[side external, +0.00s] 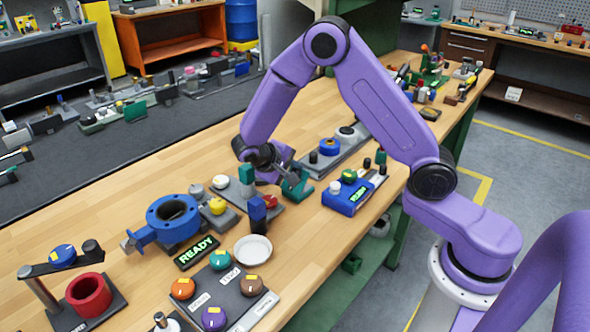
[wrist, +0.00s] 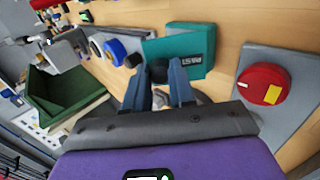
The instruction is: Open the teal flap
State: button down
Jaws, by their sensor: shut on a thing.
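The teal flap (wrist: 185,48) lies across the upper middle of the wrist view, a flat teal piece with a small dark label. It also shows in the side view (side external: 298,188), partly behind my gripper. A black round knob (wrist: 158,66) sits at the flap's left part. My gripper (wrist: 159,76) has its two fingers on either side of this knob and is shut on it. In the side view, my gripper (side external: 287,173) reaches down to the teal piece. The exact finger contact is too small to see there.
A red knob with a yellow mark (wrist: 264,83) stands on a grey base to the right. A blue flanged valve (side external: 172,222), a white dish (side external: 253,250) and a knob panel (side external: 228,295) stand nearer the camera.

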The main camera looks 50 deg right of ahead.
jog(key=shift+a+r+h, duration=0.1)
jog(key=shift+a+h, duration=0.35)
jog(key=shift+h, duration=0.25)
jog(key=c, duration=0.9)
grip_release()
jog(key=shift+c, duration=0.2)
jog(key=v, duration=1.7)
jog(key=shift+a, duration=0.3)
